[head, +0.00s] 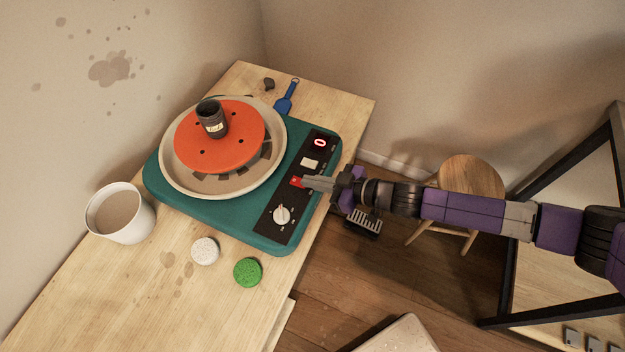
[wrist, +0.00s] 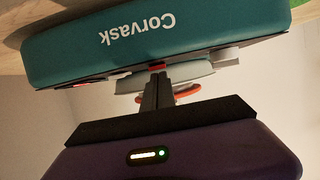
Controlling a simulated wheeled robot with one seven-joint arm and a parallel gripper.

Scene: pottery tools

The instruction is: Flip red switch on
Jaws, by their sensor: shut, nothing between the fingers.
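The red switch (head: 296,181) sits on the black control panel (head: 270,221) of the teal pottery wheel (head: 215,222), between a pale switch (head: 310,163) and a white knob (head: 282,215). My gripper (head: 306,183) is shut and empty, its fingertips at the red switch's right side. I cannot tell whether they touch it. In the wrist view the shut fingers (wrist: 156,88) point at the panel edge, and a sliver of the red switch (wrist: 157,67) shows just past the tips. The switch's position is too small to tell. A display (head: 319,142) at the panel's far end glows red.
An orange disc (head: 240,145) with a dark jar (head: 211,122) sits in the wheel's cream basin (head: 174,178). A white bucket (head: 130,229), a white sponge (head: 205,251), a green sponge (head: 247,272) and a blue tool (head: 284,103) are on the wooden table (head: 120,300). A stool (head: 470,178) stands behind my arm.

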